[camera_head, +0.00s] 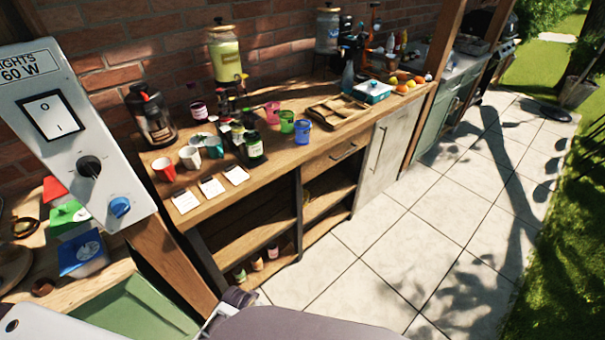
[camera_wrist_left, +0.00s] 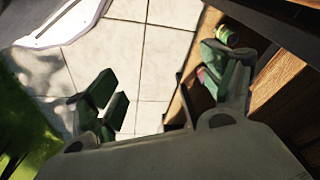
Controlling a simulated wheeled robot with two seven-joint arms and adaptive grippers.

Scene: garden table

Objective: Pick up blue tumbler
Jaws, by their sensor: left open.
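The blue tumbler (camera_head: 303,132) stands upright on the wooden counter, near its front edge, in the head view. A green tumbler (camera_head: 287,121) stands just left of it, and a pink tumbler (camera_head: 272,112) is further left and back. My left gripper (camera_wrist_left: 163,88) shows in the left wrist view with its two green-padded fingers wide apart and nothing between them. It is over the paved floor by the wooden shelving, apart from the tumblers. The blue tumbler does not show in the wrist view. My right gripper is in neither view.
A wooden tray (camera_head: 338,111) lies right of the blue tumbler. Dark bottles (camera_head: 250,145) and mugs (camera_head: 190,157) stand to the left. Open shelves (camera_head: 250,238) under the counter hold several small jars. The paved floor (camera_head: 400,250) in front is clear.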

